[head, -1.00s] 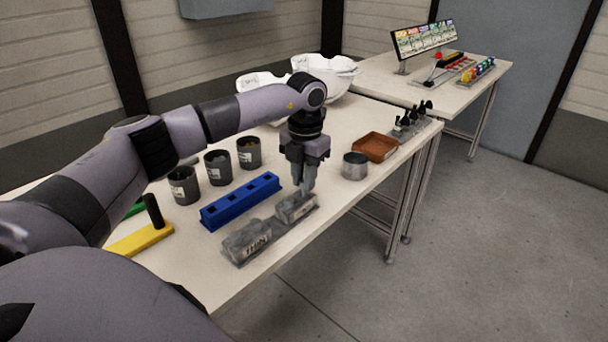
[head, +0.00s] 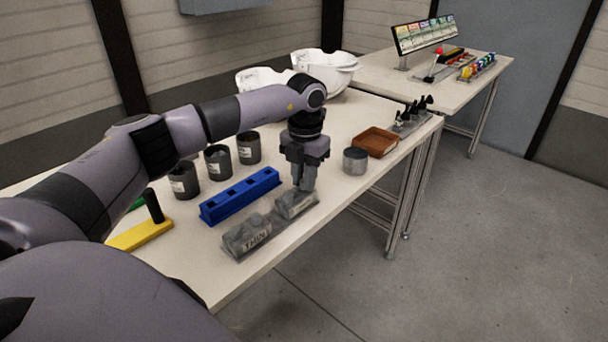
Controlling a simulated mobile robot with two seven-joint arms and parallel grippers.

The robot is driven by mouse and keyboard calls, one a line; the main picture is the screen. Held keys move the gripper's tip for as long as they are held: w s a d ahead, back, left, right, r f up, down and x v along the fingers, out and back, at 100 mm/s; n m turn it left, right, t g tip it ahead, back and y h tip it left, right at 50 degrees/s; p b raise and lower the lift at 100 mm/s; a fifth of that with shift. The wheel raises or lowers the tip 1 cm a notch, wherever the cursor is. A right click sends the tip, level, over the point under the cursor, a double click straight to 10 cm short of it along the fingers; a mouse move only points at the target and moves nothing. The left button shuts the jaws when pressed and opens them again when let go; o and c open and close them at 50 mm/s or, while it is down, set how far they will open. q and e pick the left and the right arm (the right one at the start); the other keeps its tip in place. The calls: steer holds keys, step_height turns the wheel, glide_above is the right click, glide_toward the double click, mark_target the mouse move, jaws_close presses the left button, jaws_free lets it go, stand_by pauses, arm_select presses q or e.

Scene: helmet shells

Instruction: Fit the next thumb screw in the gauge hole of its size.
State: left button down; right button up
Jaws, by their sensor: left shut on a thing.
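My left gripper (head: 305,187) points straight down over the right-hand section of a grey two-part tray (head: 237,248). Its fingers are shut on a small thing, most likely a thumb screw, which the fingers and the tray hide. The tray's front section carries a label that seems to read THIN. A blue block (head: 240,197) with a row of dark square holes lies just left of the tray, apart from the gripper. I cannot tell for sure which piece is the gauge. My right gripper is not in view.
Dark cups (head: 218,162) stand behind the blue block. A metal can (head: 355,161), a brown tray (head: 376,142) and a rack of black-topped pieces (head: 411,118) are to the right. White helmet shells (head: 325,72) lie behind my arm. A yellow piece with a black handle (head: 140,235) is at left.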

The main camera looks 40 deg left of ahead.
arm_select(q)
steer(key=shift+f, duration=0.25)
stand_by(0.3)
steer(key=c, duration=0.9)
jaws_free()
step_height(320, 180, up, 7)
steer(key=shift+r, duration=0.1)
steer(key=shift+d, duration=0.1)
